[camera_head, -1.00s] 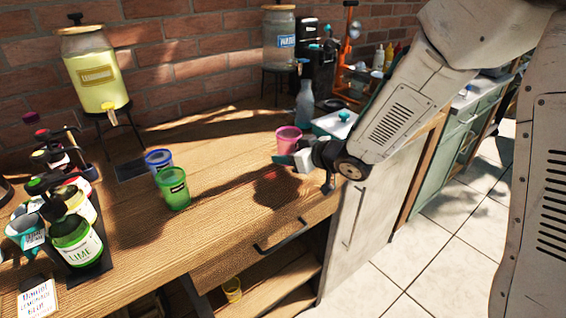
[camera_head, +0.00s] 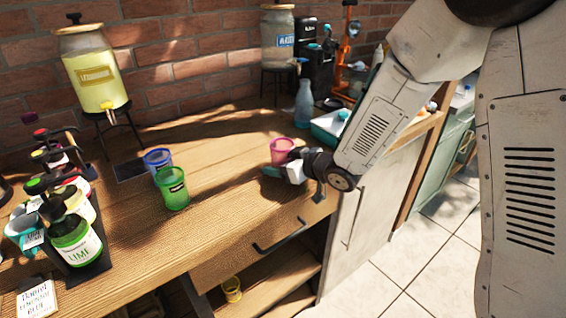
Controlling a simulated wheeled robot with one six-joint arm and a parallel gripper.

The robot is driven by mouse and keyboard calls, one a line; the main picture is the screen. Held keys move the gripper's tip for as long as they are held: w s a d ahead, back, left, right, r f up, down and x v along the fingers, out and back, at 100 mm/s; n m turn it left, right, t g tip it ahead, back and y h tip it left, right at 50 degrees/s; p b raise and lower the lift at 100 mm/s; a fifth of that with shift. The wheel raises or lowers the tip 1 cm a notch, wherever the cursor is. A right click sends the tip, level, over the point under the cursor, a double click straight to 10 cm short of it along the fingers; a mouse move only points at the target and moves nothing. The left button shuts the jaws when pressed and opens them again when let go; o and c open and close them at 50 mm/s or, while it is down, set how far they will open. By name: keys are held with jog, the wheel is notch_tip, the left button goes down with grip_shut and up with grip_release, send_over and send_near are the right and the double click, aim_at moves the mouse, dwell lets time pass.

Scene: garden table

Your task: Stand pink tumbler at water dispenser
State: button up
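The pink tumbler (camera_head: 282,149) is upright at the right part of the wooden table. My gripper (camera_head: 277,165) reaches it from the right and near side. Its fingers appear shut around the tumbler's lower part, which they partly hide. I cannot tell whether the tumbler's base touches the table. The water dispenser (camera_head: 279,52), a clear glass jar with a blue-and-white label, stands on a black stand at the back against the brick wall, behind the tumbler. Its tap is hard to make out.
A blue tumbler (camera_head: 157,161) and a green tumbler (camera_head: 173,190) stand mid-table. A yellow drink dispenser (camera_head: 96,80) stands at back left. A blue-grey bottle (camera_head: 304,101) stands right of the water dispenser's stand. Syrup bottles (camera_head: 75,240) crowd the left. The table between is clear.

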jog(key=shift+r, duration=0.2)
jog(key=v, duration=1.2)
